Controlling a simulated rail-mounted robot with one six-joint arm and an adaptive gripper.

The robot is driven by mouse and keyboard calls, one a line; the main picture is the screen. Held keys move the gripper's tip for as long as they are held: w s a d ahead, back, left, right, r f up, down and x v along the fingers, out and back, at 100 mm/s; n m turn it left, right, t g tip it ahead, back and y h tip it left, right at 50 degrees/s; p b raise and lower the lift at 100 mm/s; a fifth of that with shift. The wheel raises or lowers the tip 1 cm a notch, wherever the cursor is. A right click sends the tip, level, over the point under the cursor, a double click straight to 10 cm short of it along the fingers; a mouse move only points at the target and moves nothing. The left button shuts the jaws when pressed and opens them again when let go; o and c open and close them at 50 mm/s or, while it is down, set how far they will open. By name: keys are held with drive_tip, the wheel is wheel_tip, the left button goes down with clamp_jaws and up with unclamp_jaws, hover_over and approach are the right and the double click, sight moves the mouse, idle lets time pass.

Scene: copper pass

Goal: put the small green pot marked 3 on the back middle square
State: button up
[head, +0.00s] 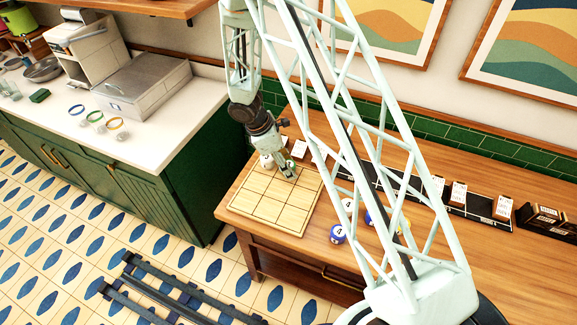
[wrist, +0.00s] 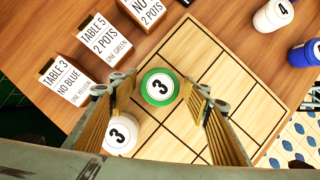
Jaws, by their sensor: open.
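The small green pot marked 3 (wrist: 160,87) stands upright on the wooden grid board (wrist: 240,85), near the edge facing the cards; it appears to be on the back middle square. My gripper (wrist: 160,93) is open, with one finger on each side of the green pot; I cannot tell whether either finger touches it. A white pot marked 3 (wrist: 122,133) stands beside it on the back left square, partly behind a finger. In the head view my gripper (head: 288,172) is low over the back of the board (head: 262,212) and hides the green pot.
Standing cards (wrist: 62,82) line the table behind the board. To the right are a blue pot marked 4 (head: 337,233) and a white pot marked 4 (wrist: 275,14); a yellow pot (head: 369,219) is partly hidden by my arm. The board's front squares look empty.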

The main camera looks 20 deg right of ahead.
drive_tip(key=shift+r, duration=0.1)
drive_tip(key=v, duration=1.2)
drive_tip(key=shift+b, duration=0.45)
idle(0.5)
